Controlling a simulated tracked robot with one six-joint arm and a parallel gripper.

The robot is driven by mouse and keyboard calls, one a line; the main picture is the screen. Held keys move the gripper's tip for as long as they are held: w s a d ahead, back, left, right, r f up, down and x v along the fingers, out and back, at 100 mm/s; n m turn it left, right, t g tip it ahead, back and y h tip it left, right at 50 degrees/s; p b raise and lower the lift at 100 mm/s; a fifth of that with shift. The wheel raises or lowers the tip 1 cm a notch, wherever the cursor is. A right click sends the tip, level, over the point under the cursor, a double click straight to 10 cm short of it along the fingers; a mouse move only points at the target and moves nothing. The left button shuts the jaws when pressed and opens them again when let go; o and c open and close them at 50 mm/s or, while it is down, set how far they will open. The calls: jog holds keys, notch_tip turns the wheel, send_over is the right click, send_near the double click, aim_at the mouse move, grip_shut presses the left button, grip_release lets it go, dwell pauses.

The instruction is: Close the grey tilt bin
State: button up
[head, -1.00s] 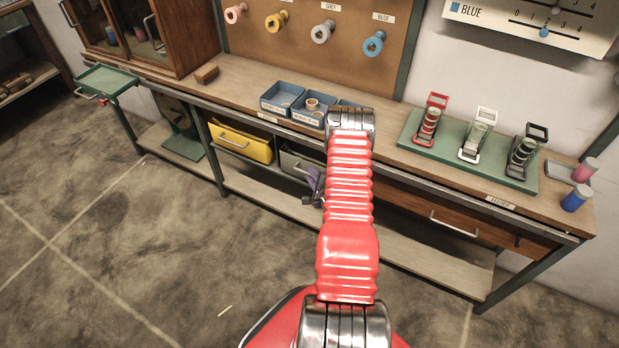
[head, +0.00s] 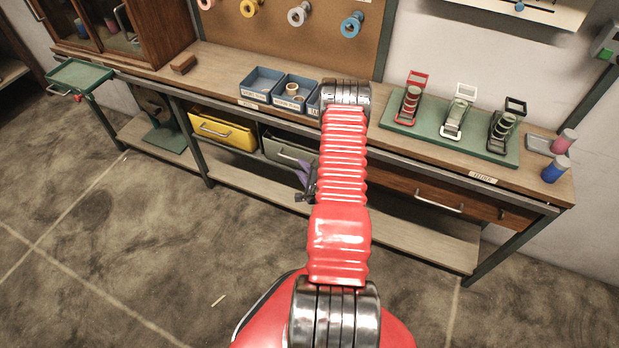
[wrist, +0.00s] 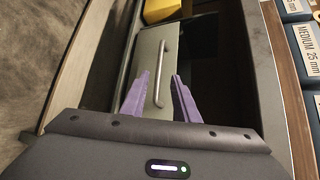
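The grey tilt bin (head: 289,149) hangs under the bench, partly hidden behind my arm in the head view. In the wrist view its grey front (wrist: 150,48) carries a long metal bar handle. A dark gap shows between its top edge and the bench rail, so it looks tilted out. My gripper (wrist: 161,76) has purple fingers standing apart, one on each side of the handle's near end in the picture. It is empty; whether the fingers touch the front cannot be seen. In the head view my gripper (head: 305,176) shows small, just in front of the bin.
A yellow bin (head: 222,128) sits left of the grey one. A brown drawer (head: 440,193) is to the right.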

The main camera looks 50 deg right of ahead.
jog(key=v, duration=0.6)
jog(key=shift+s, duration=0.35)
jog(key=shift+a+r, duration=0.1)
